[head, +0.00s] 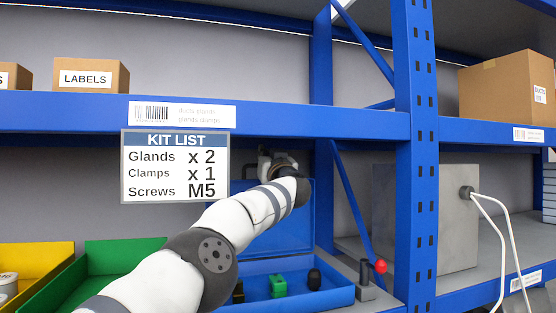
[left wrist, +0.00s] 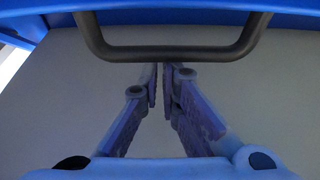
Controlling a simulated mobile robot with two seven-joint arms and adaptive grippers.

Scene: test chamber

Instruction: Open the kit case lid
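The blue kit case (head: 336,298) stands on the lower shelf, holding green and black parts. Its blue lid (head: 318,215) is raised, standing roughly upright behind the base. My left arm crosses in front of the case and hides part of lid and base. My left gripper (head: 275,165) is at the lid's upper edge, mostly hidden by its own wrist in the head view. In the left wrist view the gripper's (left wrist: 160,85) fingers are almost together, with only a thin gap. Their tips reach a dark handle (left wrist: 170,52) below a blue edge; contact cannot be told. My right gripper is out of view.
A kit list sign (head: 175,167) hangs from the upper shelf edge (head: 290,121). Yellow (head: 38,257) and green (head: 125,250) bins stand left. A red-knobbed lever (head: 380,267) and a grey box (head: 455,215) with white cables stand right, near a blue post (head: 416,180).

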